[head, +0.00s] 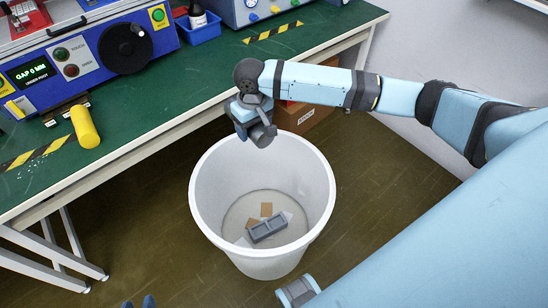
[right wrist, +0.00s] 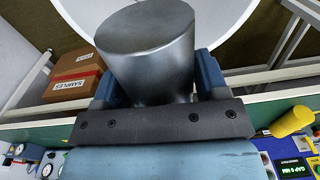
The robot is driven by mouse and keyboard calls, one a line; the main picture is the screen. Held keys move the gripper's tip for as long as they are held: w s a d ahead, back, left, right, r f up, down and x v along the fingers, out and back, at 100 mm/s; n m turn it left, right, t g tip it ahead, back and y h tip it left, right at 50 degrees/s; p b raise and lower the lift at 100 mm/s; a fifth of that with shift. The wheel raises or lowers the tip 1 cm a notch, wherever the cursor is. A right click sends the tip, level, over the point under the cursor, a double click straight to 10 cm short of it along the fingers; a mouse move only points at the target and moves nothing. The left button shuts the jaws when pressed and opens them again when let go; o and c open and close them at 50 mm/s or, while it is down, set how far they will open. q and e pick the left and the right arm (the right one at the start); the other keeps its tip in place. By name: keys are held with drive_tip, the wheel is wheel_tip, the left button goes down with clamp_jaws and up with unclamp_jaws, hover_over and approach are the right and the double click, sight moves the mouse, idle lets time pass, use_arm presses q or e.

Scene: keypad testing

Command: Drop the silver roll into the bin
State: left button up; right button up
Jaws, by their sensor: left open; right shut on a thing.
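The silver roll (right wrist: 150,45) is clamped between the blue fingers of my right gripper (right wrist: 150,80) in the right wrist view. In the head view the roll (head: 264,135) looks dark grey and hangs below my right gripper (head: 250,115), in front of the far rim of the white bin (head: 205,195). The roll appears above the bin, but its exact height is hard to tell. The bin stands open on the floor. Only the blue fingertips of my left gripper (head: 138,302) show at the bottom edge of the head view, apart and empty.
A grey block (head: 268,229) and paper scraps lie inside the bin. A green bench (head: 170,100) runs along the left, with a yellow roll (head: 85,127) and a blue test machine (head: 75,55). A cardboard box (head: 305,116) sits behind the bin.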

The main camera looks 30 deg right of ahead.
use_arm(q)
drive_tip(key=shift+w+d+r+t+h+b, duration=0.2)
drive_tip(key=shift+w+d+t+h+b, duration=0.25)
drive_tip(key=shift+b, duration=1.45)
drive_tip(key=shift+w+d+r+t+h+b, duration=0.25)
drive_tip(key=shift+d+t+b, duration=0.4)
drive_tip(key=shift+b, duration=1.3)
drive_tip(key=shift+w+d+r+t+h+b, duration=0.2)
drive_tip(key=shift+w+d+t+h+b, duration=0.3)
drive_tip(key=shift+b, duration=1.4)
use_arm(e)
drive_tip(key=s+d+f, duration=0.1)
drive_tip(key=s+f, duration=0.1)
drive_tip(key=f, duration=0.7)
drive_tip(key=s+d+f+n, duration=0.1)
drive_tip(key=s+f, duration=0.1)
drive_tip(key=f, duration=0.8)
drive_tip(key=shift+s+d, duration=0.2)
use_arm(q)
drive_tip(key=shift+s+d, duration=0.1)
use_arm(e)
drive_tip(key=o, duration=1)
